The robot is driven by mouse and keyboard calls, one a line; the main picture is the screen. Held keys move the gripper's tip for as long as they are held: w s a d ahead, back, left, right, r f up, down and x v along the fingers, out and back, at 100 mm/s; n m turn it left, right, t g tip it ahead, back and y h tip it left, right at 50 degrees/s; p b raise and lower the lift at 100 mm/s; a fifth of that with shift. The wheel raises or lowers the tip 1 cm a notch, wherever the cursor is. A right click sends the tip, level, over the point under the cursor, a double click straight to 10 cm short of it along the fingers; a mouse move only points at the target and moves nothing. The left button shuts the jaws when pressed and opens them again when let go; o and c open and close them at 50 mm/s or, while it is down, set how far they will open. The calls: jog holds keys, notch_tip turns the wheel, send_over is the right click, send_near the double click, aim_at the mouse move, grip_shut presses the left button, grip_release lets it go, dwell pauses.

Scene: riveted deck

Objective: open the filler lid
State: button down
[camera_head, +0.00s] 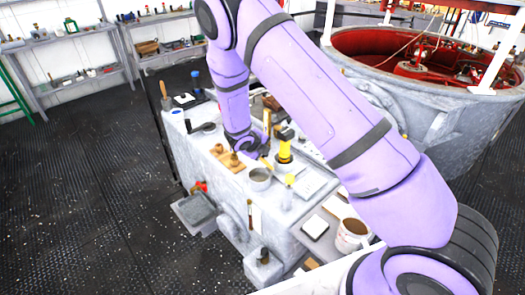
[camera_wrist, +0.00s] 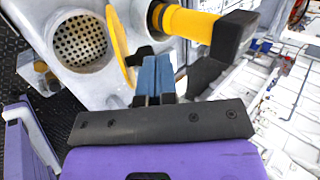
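The filler lid (camera_wrist: 119,42) is a yellow disc seen nearly edge-on in the wrist view. It stands raised beside the round filler opening (camera_wrist: 80,40), which shows a perforated strainer inside. My gripper (camera_wrist: 154,62) is just right of the lid. Its blue fingers are together with only a thin line between them, and I see nothing held. A dark part lies between the lid and the fingertips; I cannot tell whether they touch. In the head view my gripper (camera_head: 250,150) is above the grey block, its fingertips hard to make out.
A yellow cylinder with a black top (camera_wrist: 190,22) stands close to the fingers' right; it also shows in the head view (camera_head: 284,150). The dark floor at left is clear.

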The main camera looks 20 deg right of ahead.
jog(key=shift+w+d+r+y, duration=0.2)
jog(key=shift+d+y, duration=0.2)
jog(key=shift+d, duration=0.15)
jog(key=shift+w+d, duration=0.15)
jog(key=shift+d, duration=0.2)
jog(key=shift+w+d, duration=0.1)
jog(key=shift+d, duration=0.15)
dwell(0.4)
jog(key=shift+r, duration=0.2)
jog(key=shift+r, duration=0.7)
